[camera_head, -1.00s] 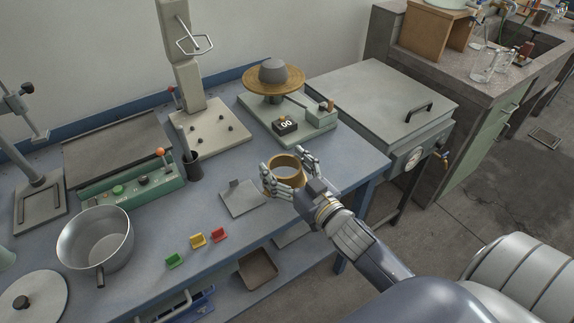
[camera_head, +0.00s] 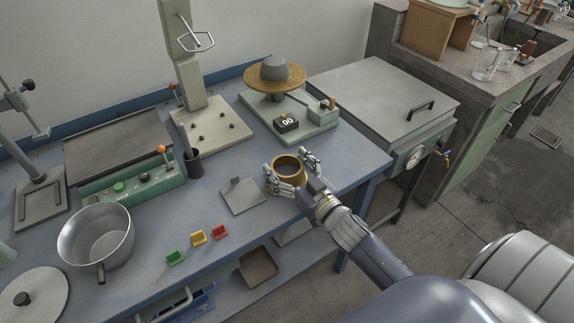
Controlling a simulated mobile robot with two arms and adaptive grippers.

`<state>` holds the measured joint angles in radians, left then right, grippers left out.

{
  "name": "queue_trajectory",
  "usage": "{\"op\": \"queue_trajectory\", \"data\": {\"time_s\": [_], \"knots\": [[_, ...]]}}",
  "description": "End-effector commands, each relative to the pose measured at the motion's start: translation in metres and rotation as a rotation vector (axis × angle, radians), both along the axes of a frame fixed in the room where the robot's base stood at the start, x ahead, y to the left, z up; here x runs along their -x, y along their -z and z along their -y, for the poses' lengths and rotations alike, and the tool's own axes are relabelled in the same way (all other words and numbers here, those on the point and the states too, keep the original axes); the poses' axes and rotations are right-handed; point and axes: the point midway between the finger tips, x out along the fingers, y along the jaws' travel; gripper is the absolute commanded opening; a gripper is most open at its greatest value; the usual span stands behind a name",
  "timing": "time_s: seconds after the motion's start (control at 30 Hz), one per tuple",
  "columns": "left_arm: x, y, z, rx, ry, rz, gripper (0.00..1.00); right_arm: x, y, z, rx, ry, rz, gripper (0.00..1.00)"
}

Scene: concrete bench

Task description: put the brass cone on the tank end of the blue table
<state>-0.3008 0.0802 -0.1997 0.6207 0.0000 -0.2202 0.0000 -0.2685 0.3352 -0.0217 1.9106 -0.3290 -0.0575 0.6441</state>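The brass cone (camera_head: 287,161) is a hollow golden piece with a dark opening facing up. It is over the right end of the blue table (camera_head: 345,172), the end beside the grey tank (camera_head: 375,88). My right gripper (camera_head: 289,168) has a finger on each side of the cone and appears shut on it. The fingers hide the cone's lower part, so I cannot tell whether it touches the table. My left gripper is not in view.
A flat grey plate (camera_head: 242,196) lies left of the cone. A scale with a round brass pan (camera_head: 256,82) stands behind it. Red (camera_head: 220,232), yellow (camera_head: 198,237) and green (camera_head: 175,257) clips lie near the front edge. A pot (camera_head: 95,235) stands left.

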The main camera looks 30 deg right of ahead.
Motion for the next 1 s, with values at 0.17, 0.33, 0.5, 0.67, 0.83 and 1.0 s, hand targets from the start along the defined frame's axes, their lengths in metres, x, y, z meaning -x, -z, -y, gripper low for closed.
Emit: {"op": "queue_trajectory", "data": {"time_s": [0.17, 0.33, 0.5, 0.67, 0.83, 1.0], "knots": [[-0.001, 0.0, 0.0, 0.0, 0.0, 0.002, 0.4, 0.0, 0.0, 0.0, 0.0, 0.0, -0.001, 0.95], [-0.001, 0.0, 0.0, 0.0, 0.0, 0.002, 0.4, 0.0, 0.0, 0.0, 0.0, 0.0, -0.001, 0.95], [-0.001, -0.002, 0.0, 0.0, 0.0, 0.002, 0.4, 0.002, -0.002, 0.0, 0.001, 0.0, -0.002, 0.95], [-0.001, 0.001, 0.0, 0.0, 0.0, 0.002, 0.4, 0.022, 0.0, 0.002, -0.001, 0.001, -0.004, 0.95], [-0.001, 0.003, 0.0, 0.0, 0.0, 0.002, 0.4, 0.055, 0.0, 0.005, -0.001, 0.0, -0.004, 0.95], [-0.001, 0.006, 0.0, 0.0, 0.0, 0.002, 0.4, 0.086, -0.001, 0.008, 0.0, 0.001, -0.004, 0.95]]}}
